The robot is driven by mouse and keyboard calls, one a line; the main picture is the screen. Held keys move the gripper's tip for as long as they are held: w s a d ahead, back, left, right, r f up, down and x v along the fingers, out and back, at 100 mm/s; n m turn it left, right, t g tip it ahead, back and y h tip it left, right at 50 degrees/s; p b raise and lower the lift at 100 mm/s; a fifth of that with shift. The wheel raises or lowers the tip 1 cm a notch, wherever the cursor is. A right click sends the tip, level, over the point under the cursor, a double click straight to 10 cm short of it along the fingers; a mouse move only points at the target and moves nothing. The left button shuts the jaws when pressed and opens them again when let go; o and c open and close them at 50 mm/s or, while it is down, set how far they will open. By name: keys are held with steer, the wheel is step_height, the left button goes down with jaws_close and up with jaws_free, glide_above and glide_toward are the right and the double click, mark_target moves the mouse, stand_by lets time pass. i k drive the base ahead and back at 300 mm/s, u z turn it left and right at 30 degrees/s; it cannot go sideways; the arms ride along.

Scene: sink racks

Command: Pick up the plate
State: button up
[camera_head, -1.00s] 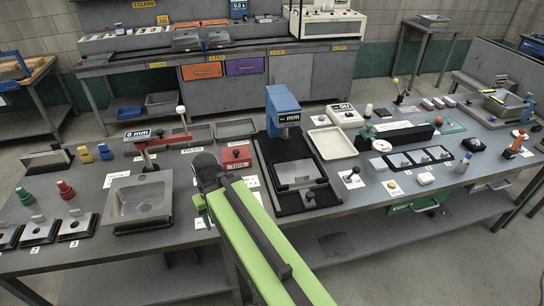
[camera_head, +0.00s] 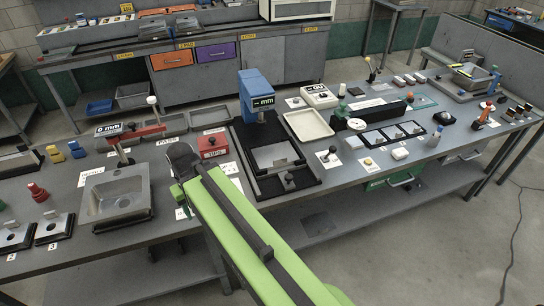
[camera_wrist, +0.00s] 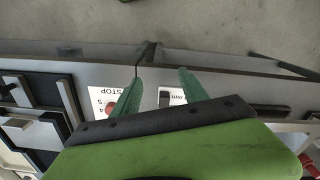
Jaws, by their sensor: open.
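Which piece is the plate is not certain. A flat grey metal plate (camera_head: 276,157) with a dark knob at its front lies in the black fixture (camera_head: 262,184) below the blue gauge (camera_head: 257,95). Smaller knobbed metal plates (camera_head: 54,229) sit on black bases at the left front. My green arm reaches over the bench's front edge, and its dark end is left of the black fixture. In the wrist view my gripper (camera_wrist: 160,76) has its two green fingers apart with nothing between them. White labels, one reading STOP (camera_wrist: 105,100), lie near the fingers.
A square metal basin (camera_head: 117,196) is left of my arm. A red box (camera_head: 211,143) stands just beyond its end. A cream tray (camera_head: 308,125) and a black rack (camera_head: 393,132) are to the right. The floor in front is clear.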

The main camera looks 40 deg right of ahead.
mark_target(275, 151)
steer(key=u, duration=1.75)
steer(key=k, duration=0.8)
steer(key=z, duration=0.75)
steer(key=i, duration=1.05)
steer(key=u, duration=0.1)
